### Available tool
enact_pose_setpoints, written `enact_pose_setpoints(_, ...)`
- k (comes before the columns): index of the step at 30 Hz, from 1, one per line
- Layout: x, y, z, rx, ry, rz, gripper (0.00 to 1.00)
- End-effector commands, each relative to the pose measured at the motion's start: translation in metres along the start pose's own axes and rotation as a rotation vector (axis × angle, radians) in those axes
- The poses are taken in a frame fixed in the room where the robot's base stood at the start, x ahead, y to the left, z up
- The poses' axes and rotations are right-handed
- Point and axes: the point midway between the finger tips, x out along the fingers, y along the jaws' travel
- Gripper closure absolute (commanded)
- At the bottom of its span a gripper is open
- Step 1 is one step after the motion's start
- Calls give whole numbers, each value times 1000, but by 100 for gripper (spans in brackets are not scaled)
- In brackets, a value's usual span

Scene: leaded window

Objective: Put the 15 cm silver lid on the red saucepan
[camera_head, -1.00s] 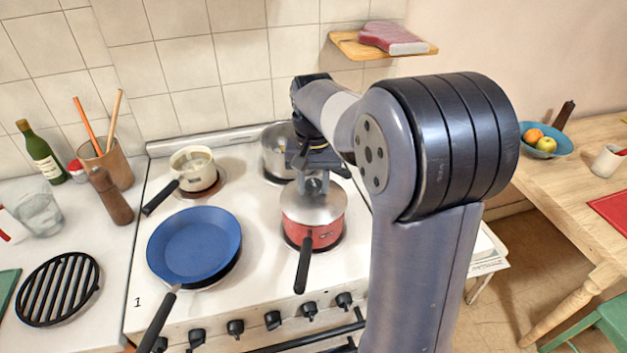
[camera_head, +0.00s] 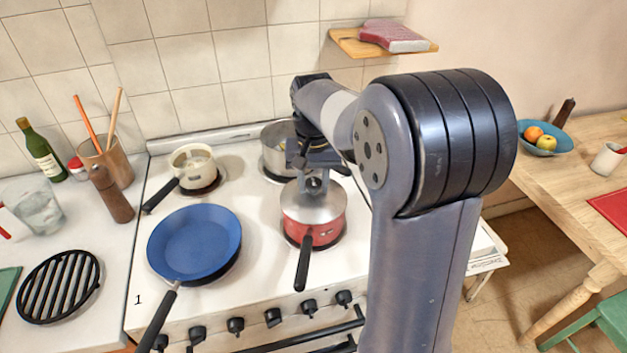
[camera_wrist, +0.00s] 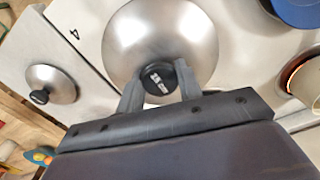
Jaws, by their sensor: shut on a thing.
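The red saucepan (camera_head: 322,235) stands on the front right of the stove, with its dark handle toward the front. The silver lid (camera_head: 300,207) is over its top and looks level there; I cannot tell whether it rests fully on the rim. My gripper (camera_head: 314,184) is directly above the lid. In the wrist view my gripper (camera_wrist: 160,92) is shut on the knob, one finger on each side.
A smaller silver lid (camera_wrist: 62,82) lies on a white surface at left in the wrist view. A blue frying pan (camera_head: 195,245), a cream pot (camera_head: 192,160) and a steel pot (camera_head: 273,150) share the stove. A shelf (camera_head: 350,44) juts from the wall.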

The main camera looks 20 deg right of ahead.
Motion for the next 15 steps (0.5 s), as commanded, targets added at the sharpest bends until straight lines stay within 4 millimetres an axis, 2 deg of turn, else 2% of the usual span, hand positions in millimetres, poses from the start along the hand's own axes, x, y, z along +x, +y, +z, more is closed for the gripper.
enact_pose_setpoints(1, 0, 0, 0, 0, 0, 0, 96)
enact_pose_setpoints(2, 0, 0, 0, 0, 0, 0, 64)
enact_pose_setpoints(10, 0, 0, 0, 0, 0, 0, 42)
enact_pose_setpoints(15, 0, 0, 0, 0, 0, 0, 41)
